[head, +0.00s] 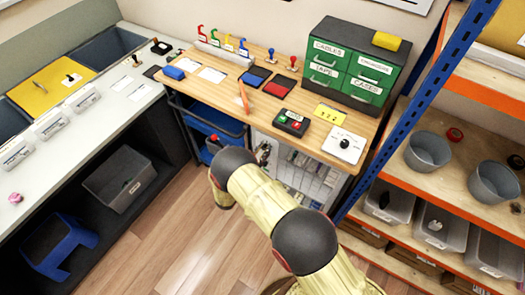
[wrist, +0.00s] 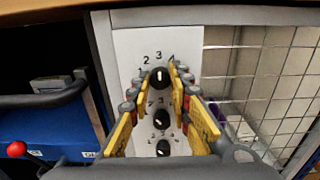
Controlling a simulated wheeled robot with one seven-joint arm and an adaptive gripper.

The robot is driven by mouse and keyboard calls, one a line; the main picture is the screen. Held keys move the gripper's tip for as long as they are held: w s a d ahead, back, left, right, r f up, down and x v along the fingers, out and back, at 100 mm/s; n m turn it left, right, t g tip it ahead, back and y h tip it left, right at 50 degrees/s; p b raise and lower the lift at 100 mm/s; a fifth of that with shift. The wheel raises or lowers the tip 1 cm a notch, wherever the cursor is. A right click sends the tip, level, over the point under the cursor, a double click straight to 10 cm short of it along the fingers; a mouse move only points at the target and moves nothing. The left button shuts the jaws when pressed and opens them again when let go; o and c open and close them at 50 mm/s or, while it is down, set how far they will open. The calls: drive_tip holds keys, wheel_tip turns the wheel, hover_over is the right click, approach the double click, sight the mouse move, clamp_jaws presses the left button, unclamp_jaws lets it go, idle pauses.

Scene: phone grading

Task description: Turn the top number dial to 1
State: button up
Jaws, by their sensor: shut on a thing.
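The white dial panel (wrist: 126,50) carries three black dials in a column in the wrist view. The top dial (wrist: 160,77) is ringed by the numbers 1 to 4, and its white pointer line stands about straight up, toward the 3. My gripper (wrist: 159,71) has its yellow-padded fingers on either side of the top dial and is shut on it. The middle dial (wrist: 159,122) and bottom dial (wrist: 163,147) sit below, between the fingers, with tilted pointer lines. In the head view my arm hides most of the panel area.
A wire mesh cage door (wrist: 265,75) is right of the panel, and a blue bin (wrist: 45,135) is left of it. Above, the wooden workbench (head: 215,88) holds stamps, ink pads and a green drawer cabinet (head: 345,68). A blue-posted shelf (head: 415,100) stands to the right.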

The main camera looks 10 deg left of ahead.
drive_tip(key=shift+n, duration=0.3)
clamp_jaws()
drive_tip(key=n+b, duration=0.2)
drive_tip(key=n, duration=0.9)
drive_tip(key=shift+n, duration=0.4)
drive_tip(key=shift+r+n, duration=0.1)
drive_tip(key=shift+n, duration=1.8)
drive_tip(key=o, duration=0.9)
unclamp_jaws()
